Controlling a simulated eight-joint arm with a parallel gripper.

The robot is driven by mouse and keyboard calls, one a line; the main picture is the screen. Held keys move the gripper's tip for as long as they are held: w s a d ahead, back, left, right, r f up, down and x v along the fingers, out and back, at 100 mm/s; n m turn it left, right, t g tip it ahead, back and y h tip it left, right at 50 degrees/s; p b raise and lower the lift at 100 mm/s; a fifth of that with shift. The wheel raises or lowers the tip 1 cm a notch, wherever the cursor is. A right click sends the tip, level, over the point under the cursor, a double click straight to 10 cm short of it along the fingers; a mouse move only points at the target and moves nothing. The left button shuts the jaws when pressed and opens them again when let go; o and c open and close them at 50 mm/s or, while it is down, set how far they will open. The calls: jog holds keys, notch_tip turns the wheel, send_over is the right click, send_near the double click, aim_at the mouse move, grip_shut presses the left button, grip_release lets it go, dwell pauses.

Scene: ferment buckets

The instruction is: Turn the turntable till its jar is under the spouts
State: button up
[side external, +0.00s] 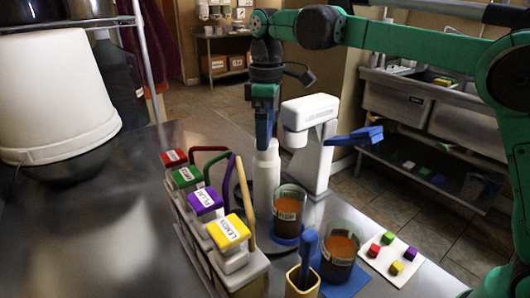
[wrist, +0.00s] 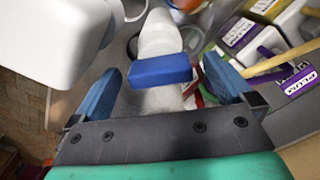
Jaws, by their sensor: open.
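A glass jar (side external: 287,215) of orange-brown liquid, with a label, stands on a round bluish base (side external: 286,241), which looks like the turntable. Coloured curved spouts, including a purple one (side external: 232,175), rise beside the labelled containers, left of this jar. I cannot tell if the jar is under any spout. My gripper (side external: 265,147) is open and points down at a white bottle-shaped body (side external: 267,172) behind the jar. In the wrist view, my gripper's blue fingers (wrist: 160,92) are apart, with a blue bar (wrist: 160,70) and the white body (wrist: 160,38) between them.
A white machine (side external: 310,112) with a blue lever stands close right of my gripper. A second jar (side external: 340,250) stands on a blue mat front right, beside a white card (side external: 391,258) with coloured cubes. A yellow cup (side external: 302,282) is at the front. A white bucket (side external: 55,90) is far left.

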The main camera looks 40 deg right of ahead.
jog(key=shift+f, duration=0.2)
grip_shut()
